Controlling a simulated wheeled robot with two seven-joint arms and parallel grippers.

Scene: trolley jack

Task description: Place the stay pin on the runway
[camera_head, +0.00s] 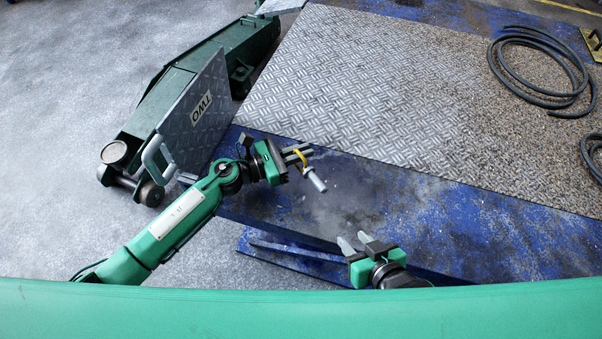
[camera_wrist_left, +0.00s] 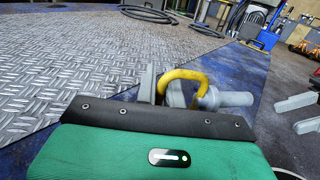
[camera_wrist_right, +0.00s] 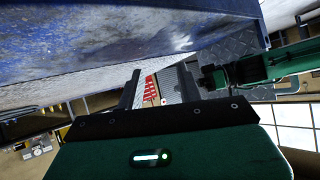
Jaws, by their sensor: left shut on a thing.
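The stay pin (camera_head: 314,180) is a grey cylinder with a yellow loop handle. My left gripper (camera_head: 299,153) is shut on it, and the pin sticks out past the fingers, over the blue edge strip of the runway (camera_head: 410,203). In the left wrist view the yellow loop (camera_wrist_left: 185,76) rises between the fingers and the grey pin (camera_wrist_left: 235,99) points right. Whether the pin touches the runway is unclear. My right gripper (camera_head: 352,245) is open and empty near the runway's front edge; its fingers also stand apart in the right wrist view (camera_wrist_right: 158,88).
A green trolley jack (camera_head: 215,65) with a tread-plate panel (camera_head: 200,105) marked "OML" stands at left beside the runway. A coiled black hose (camera_head: 535,70) lies at right. The blue strip in front is clear.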

